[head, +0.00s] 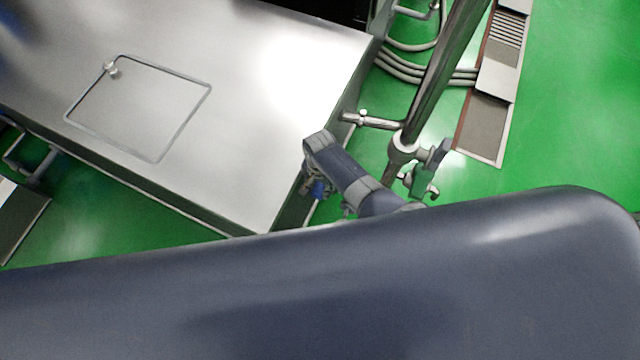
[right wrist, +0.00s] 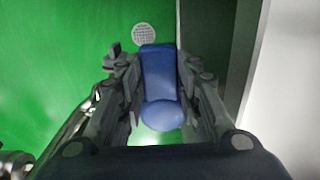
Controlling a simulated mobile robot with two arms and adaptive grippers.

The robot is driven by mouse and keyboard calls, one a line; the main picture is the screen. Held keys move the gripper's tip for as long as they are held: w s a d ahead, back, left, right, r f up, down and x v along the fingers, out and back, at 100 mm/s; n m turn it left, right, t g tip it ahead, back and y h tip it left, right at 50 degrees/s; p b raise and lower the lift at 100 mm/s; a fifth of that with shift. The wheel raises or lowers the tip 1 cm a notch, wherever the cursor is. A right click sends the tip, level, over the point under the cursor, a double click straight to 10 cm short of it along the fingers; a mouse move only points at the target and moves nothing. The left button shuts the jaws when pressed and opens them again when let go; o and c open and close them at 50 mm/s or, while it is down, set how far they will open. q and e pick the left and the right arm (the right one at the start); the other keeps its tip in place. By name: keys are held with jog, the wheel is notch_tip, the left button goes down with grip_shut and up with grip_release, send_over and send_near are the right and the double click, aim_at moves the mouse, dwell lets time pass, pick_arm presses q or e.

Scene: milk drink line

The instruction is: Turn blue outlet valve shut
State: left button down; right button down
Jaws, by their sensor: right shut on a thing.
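The blue outlet valve handle (right wrist: 158,72) is a flat blue lever with a rounded end, in the middle of the right wrist view. My right gripper (right wrist: 160,92) has one finger on each side of the handle and is shut on it. In the head view the blue handle (head: 318,189) shows as a small patch below the end of my right arm, beside the steel tank's edge. The right gripper (head: 312,186) is mostly hidden there by my own wrist. The valve body is hidden. My left gripper does not show.
A large steel tank (head: 240,100) with a square hatch (head: 140,105) fills the upper left. A steel pipe (head: 440,75) with a side branch (head: 375,121) stands close to my right arm. Green floor with a round drain (right wrist: 145,34) lies beyond the handle.

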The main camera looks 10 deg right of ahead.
aim_at(320, 187)
jog(key=shift+w, duration=0.15)
jog(key=c, duration=1.2)
grip_release()
jog(key=shift+o, duration=0.2)
notch_tip(320, 187, up, 12)
